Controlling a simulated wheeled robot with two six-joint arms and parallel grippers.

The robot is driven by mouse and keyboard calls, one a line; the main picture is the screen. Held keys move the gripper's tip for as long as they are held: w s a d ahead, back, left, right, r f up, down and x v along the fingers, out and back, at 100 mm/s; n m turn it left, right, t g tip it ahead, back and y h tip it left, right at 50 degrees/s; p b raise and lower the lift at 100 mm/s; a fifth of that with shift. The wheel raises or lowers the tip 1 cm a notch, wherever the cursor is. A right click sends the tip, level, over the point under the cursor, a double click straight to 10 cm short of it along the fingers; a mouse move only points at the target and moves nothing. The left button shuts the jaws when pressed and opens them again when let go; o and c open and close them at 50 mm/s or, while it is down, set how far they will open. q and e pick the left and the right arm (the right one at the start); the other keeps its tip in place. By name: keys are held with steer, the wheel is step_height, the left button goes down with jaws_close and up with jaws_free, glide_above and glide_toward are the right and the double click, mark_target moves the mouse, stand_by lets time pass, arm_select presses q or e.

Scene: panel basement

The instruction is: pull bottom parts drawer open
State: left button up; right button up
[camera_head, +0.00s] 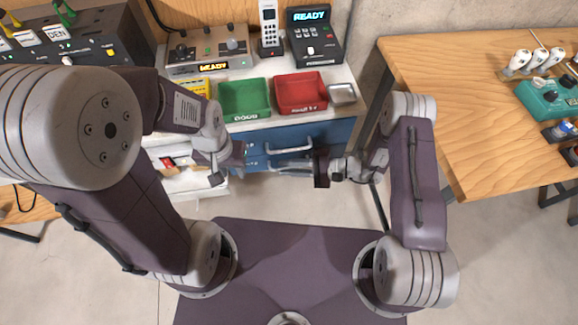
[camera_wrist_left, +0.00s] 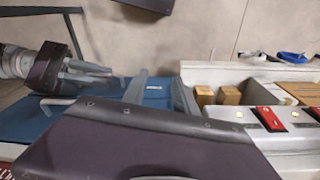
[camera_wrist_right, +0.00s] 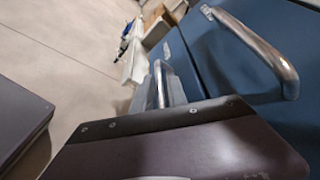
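The blue drawer cabinet (camera_head: 335,132) stands under the bench top, with its drawers looking shut. Its upper drawer has a silver bar handle (camera_head: 289,146), which also shows large in the right wrist view (camera_wrist_right: 262,52). The bottom drawer front is largely behind my right gripper (camera_head: 293,167), which points left across it below the upper handle. Its fingers look slightly apart. A silver piece (camera_wrist_right: 160,84) shows by them, perhaps the bottom handle; I cannot tell whether they are around it. My left gripper (camera_wrist_left: 160,88) is open and empty at the cabinet's left side.
A green bin (camera_head: 244,100), a red bin (camera_head: 301,93) and a phone (camera_head: 269,28) stand on the bench. A wooden table (camera_head: 450,120) is at the right. White open drawers or shelves (camera_head: 185,183) lie left of the cabinet. The floor before the cabinet is clear.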

jaws_close()
stand_by(1.3)
